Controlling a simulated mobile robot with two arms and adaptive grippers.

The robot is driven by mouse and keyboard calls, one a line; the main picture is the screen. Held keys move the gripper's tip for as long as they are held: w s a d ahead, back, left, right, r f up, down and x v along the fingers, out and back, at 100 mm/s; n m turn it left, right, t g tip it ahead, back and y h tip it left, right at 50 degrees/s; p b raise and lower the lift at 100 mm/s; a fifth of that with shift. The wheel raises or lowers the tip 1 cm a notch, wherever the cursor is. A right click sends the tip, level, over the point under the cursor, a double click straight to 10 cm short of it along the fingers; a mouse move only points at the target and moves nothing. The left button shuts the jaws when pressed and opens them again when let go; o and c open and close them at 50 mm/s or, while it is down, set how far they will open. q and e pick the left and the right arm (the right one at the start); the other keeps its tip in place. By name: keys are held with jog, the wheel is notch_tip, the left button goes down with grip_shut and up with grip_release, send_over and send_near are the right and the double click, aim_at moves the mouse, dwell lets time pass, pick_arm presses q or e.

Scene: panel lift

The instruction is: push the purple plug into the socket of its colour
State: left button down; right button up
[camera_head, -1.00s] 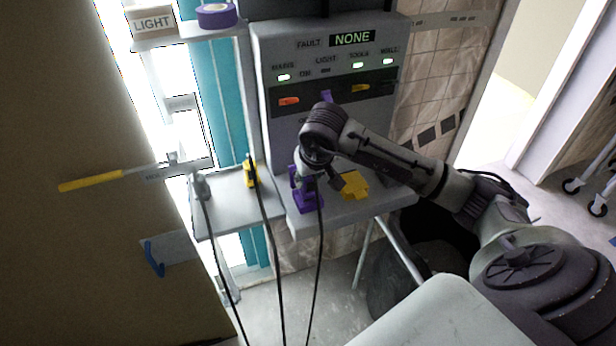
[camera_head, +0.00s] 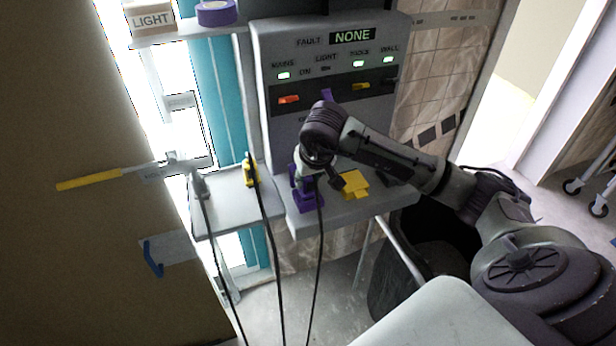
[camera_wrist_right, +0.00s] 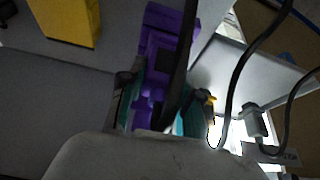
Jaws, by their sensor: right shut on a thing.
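The purple socket (camera_head: 309,201) stands on the grey ledge below the panel, left of the yellow socket (camera_head: 355,184). My right gripper (camera_head: 309,178) is right at the purple socket and partly hides it. In the right wrist view, the gripper (camera_wrist_right: 147,106) is shut on the purple plug (camera_wrist_right: 143,112), with the purple socket (camera_wrist_right: 165,35) directly beyond it. A black cable crosses in front of both. The contact between plug and socket is hidden, so I cannot tell how deep the plug sits. My left gripper is not in view.
A yellow plug (camera_head: 250,172) and a grey plug (camera_head: 199,186) stand on the side shelf (camera_head: 232,208) with hanging cables. A yellow-handled tool (camera_head: 90,182) sticks out at left. The panel (camera_head: 280,130) rises behind my right arm.

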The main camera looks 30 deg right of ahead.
jog(key=shift+s+f+b, duration=0.1)
jog(key=shift+f+b, duration=0.2)
jog(key=shift+f, duration=0.2)
jog(key=o, duration=1.2)
jog(key=shift+c, duration=0.2)
jog(key=shift+r, duration=0.1)
jog(key=v, duration=1.2)
